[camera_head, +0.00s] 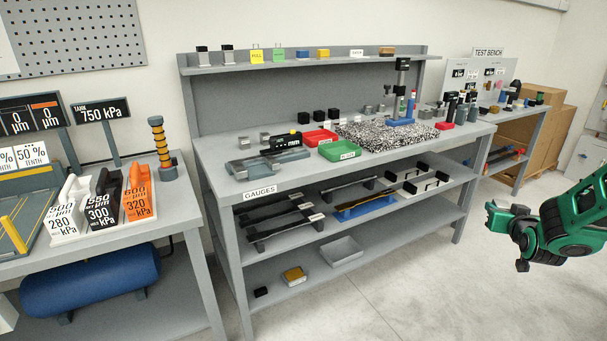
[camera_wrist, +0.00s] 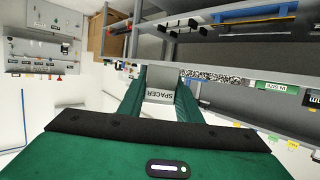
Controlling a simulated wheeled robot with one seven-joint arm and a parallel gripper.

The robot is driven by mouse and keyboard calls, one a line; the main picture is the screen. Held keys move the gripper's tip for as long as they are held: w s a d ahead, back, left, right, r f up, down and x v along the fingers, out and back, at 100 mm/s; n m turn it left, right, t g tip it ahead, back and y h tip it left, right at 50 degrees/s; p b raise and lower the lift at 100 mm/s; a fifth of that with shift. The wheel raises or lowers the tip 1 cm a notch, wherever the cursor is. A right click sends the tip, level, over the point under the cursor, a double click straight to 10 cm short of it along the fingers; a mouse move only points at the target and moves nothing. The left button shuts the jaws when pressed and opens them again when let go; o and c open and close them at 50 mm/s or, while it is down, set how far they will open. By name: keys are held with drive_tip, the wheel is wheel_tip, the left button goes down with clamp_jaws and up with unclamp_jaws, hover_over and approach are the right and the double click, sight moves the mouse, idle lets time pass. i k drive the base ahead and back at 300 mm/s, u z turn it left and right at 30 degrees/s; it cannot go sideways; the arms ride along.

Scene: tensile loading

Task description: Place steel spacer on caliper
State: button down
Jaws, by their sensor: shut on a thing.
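My gripper (camera_head: 498,219) is at the right of the head view, in the open floor space in front of the bench and well away from it. In the wrist view my gripper (camera_wrist: 160,84) is shut on a light grey block marked SPACER (camera_wrist: 159,97), held between the two green fingers. The spacer cannot be made out clearly in the head view. What looks like the caliper (camera_head: 289,143), dark with a small display, lies on a grey stand at the left of the gauges bench top.
The gauges bench (camera_head: 228,148) holds a red tray (camera_head: 318,137), a green tray (camera_head: 340,150), a speckled plate (camera_head: 375,142) with a blue-based stand, and small blocks. An upper shelf (camera_head: 300,63) overhangs its back. Floor (camera_head: 420,280) in front is clear.

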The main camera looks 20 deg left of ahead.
sight(257, 169)
drive_tip(key=u, duration=0.55)
drive_tip(key=i, duration=1)
drive_tip(key=z, duration=0.05)
